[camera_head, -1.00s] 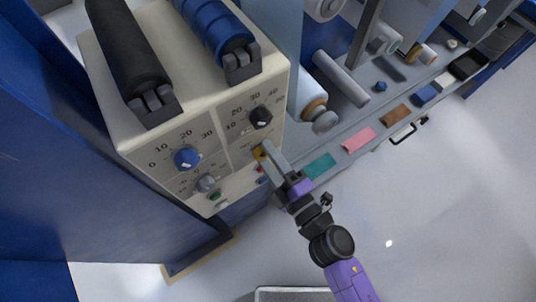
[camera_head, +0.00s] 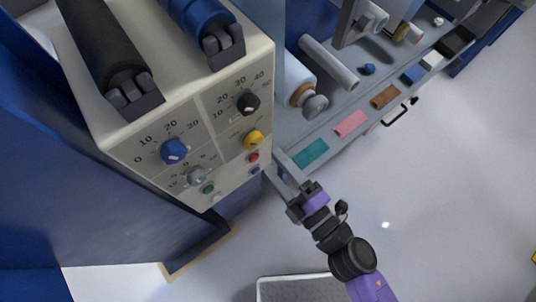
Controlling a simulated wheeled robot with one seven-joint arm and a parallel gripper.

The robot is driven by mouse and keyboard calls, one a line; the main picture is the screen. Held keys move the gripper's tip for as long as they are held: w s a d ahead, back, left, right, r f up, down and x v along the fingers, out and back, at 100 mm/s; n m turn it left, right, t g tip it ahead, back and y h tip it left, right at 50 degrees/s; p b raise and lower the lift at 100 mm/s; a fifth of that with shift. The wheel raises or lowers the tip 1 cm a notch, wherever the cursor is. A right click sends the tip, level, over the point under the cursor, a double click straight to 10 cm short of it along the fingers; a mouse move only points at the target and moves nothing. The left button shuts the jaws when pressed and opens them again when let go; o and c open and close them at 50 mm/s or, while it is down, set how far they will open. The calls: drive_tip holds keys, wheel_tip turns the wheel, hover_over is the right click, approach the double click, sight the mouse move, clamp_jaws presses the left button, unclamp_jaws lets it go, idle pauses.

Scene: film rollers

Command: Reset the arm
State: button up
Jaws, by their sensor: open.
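My gripper (camera_head: 280,172) is at the lower right of the cream control box (camera_head: 215,60). It is open and nothing shows between its fingers. The fingers point up and left, beside the box's lower right edge. The purple and black arm runs from it down to the bottom right of the view. A yellow knob (camera_head: 253,140) on the box's front is fully visible, a little left of and above the gripper. Whether the fingertips touch the box or the shelf edge, I cannot tell.
The panel also has a blue knob (camera_head: 174,151), a black knob (camera_head: 248,103) and a grey knob (camera_head: 196,176). A shelf with teal (camera_head: 310,153), pink (camera_head: 350,123) and brown (camera_head: 385,96) pads lies to the right, below rollers. A grey-topped cart (camera_head: 300,289) stands at the bottom. Floor at right is clear.

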drive_tip(key=shift+s+d, duration=0.2)
drive_tip(key=shift+s, duration=0.15)
idle(0.4)
drive_tip(key=s+d+r+m+h, duration=0.4)
drive_tip(key=s+d+m, duration=0.4)
drive_tip(key=m, duration=0.3)
drive_tip(key=s+d+r+m+h, duration=0.4)
drive_tip(key=s+d+m+h, duration=0.2)
drive_tip(key=s+d+m, duration=0.2)
drive_tip(key=s+m, duration=0.2)
drive_tip(key=shift+s+r+m, duration=0.35)
drive_tip(key=shift+s+m, duration=0.05)
drive_tip(key=shift+w, duration=0.1)
drive_tip(key=shift+c, duration=0.5)
